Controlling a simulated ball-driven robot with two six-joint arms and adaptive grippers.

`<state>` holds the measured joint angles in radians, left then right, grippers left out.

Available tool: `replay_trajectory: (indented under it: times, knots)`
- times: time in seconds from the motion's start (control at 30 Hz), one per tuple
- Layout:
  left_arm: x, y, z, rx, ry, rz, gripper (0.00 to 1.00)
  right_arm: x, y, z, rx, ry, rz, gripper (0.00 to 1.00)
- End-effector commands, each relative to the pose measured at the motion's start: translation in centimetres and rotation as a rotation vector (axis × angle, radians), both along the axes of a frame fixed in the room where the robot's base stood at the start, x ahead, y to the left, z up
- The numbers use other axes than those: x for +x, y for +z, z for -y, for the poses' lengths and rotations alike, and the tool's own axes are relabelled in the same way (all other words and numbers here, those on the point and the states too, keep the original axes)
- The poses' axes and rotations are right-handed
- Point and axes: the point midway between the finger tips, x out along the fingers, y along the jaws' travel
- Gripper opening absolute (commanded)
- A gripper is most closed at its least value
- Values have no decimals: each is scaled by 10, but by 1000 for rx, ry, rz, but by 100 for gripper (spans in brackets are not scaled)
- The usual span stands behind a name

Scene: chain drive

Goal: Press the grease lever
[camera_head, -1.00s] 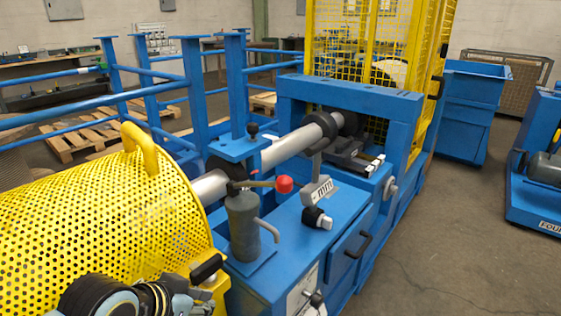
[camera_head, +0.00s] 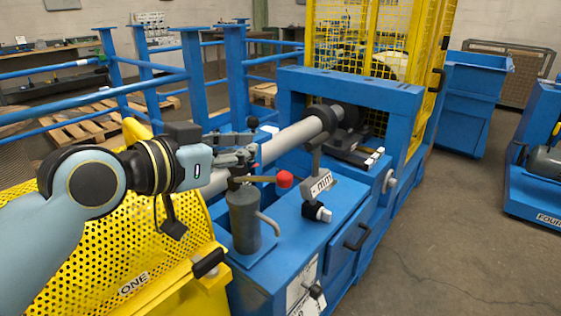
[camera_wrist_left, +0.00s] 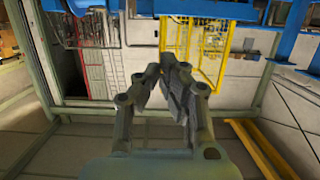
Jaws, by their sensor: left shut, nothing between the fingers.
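The grease lever shows in the head view as a thin bar with a red ball knob (camera_head: 284,179), sticking out to the right from the top of a grey grease pump (camera_head: 244,218). The lever looks about level. My left gripper (camera_head: 251,148) is shut and empty, a little above and behind the pump top, in front of the long shaft. It partly hides the shaft and the lever's left end. Whether it touches anything there I cannot tell. In the left wrist view its fingers (camera_wrist_left: 168,75) are together. My right gripper is not in view.
A yellow perforated guard (camera_head: 95,245) lies under my left arm. The shaft (camera_head: 290,140) runs to a blue frame (camera_head: 350,91) and yellow mesh cage (camera_head: 357,35). A grey post with a sign plate (camera_head: 319,181) and a black knob (camera_head: 320,213) stand right of the lever.

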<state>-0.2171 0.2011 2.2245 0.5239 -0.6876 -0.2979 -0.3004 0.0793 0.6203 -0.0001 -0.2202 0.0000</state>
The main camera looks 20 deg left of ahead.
Motion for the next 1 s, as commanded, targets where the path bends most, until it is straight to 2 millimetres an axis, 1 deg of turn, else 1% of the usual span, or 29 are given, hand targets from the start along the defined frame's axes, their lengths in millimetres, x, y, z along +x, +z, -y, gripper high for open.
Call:
replay_trajectory:
  times: [0.17, 0.5, 0.6, 0.7, 0.8, 1.0]
  knots:
    - [24, -5, 9, -6, 1, 1, 0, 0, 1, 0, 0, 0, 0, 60]
    - [90, -22, 32, -3, 0, 0, 0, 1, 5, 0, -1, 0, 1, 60]
    - [88, -42, 31, -1, 0, -4, 0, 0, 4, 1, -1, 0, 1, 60]
    - [88, -53, 31, -1, 0, -3, 0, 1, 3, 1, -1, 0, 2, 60]
    - [88, -61, 31, 0, -1, -2, 0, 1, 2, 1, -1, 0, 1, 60]
    - [88, -64, 30, 0, 1, -1, 0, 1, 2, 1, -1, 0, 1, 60]
